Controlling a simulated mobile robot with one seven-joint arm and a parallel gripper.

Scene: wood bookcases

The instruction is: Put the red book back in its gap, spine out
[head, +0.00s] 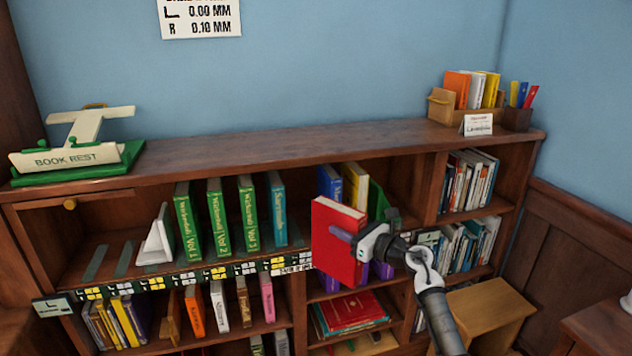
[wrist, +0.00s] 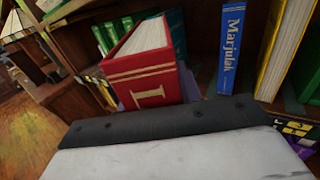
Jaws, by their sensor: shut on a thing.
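The red book (head: 337,262) is in front of the middle bookcase section, held upright and slightly tilted. My gripper (head: 350,238) is shut on it, with a purple finger across its cover. In the wrist view the red book (wrist: 145,78) shows its red spine with gold bands and lettering towards the camera, pages upward. A blue book (wrist: 232,45) marked "Marjulak" stands to its right, with open space between them in that view. In the head view the held book hides part of the upper middle shelf, so I cannot tell where its gap is.
A yellow book (head: 355,185) and a green book (head: 377,198) stand behind my gripper. Green volumes (head: 219,220) and a white bookend (head: 157,238) occupy the left section. Red books (head: 350,313) lie flat below. A wooden stool (head: 485,310) stands at right.

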